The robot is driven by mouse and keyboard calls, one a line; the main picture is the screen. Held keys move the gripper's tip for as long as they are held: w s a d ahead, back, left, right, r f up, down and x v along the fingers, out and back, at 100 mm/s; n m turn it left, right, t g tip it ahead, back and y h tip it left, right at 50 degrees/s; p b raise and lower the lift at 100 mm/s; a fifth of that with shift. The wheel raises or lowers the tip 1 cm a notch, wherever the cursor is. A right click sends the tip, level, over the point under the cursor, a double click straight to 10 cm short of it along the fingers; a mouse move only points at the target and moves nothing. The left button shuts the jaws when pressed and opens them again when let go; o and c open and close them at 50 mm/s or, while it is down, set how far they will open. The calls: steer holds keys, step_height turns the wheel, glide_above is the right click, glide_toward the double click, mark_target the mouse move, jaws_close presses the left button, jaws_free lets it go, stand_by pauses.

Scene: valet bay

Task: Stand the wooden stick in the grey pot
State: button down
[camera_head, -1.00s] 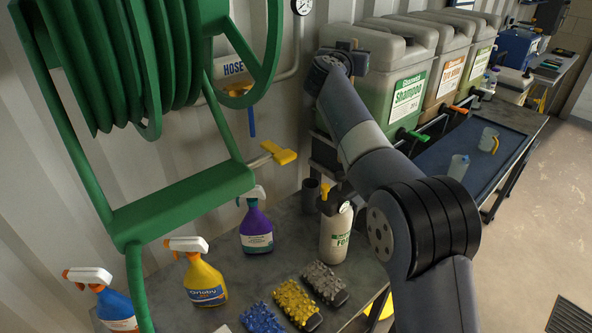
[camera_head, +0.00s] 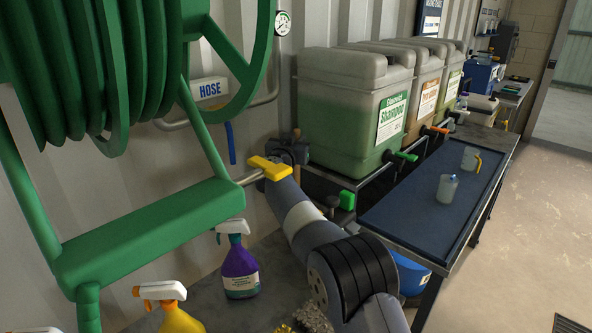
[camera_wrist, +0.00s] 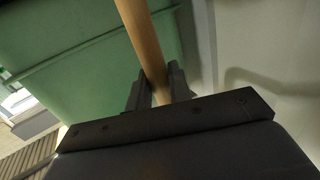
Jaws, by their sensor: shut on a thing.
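In the wrist view, my gripper (camera_wrist: 158,88) is shut on the wooden stick (camera_wrist: 143,38), a plain light-brown rod. The stick runs from between the fingers up to the top edge of the picture; its other end is hidden. In the head view, my gripper (camera_head: 287,149) is a dark shape by the wall, left of the green shampoo container, partly hidden by my arm. The grey pot cannot be made out now; my arm covers much of the bench.
A green hose reel (camera_head: 150,235) with a yellow-handled valve (camera_head: 270,168) is close to my arm on the left. A purple spray bottle (camera_head: 240,272) and a yellow one (camera_head: 180,318) stand on the bench. The shampoo container (camera_head: 345,110) and a blue tray (camera_head: 425,205) are to the right.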

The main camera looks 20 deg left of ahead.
steer(key=shift+f+b, duration=1)
steer(key=shift+f, duration=1.95)
steer(key=c, duration=1.3)
jaws_free()
steer(key=shift+f, duration=0.15)
steer(key=s+b, duration=0.1)
steer(key=s, duration=1.1)
steer(key=shift+d+b, duration=0.4)
steer(key=shift+d, duration=0.05)
steer(key=shift+w, duration=0.1)
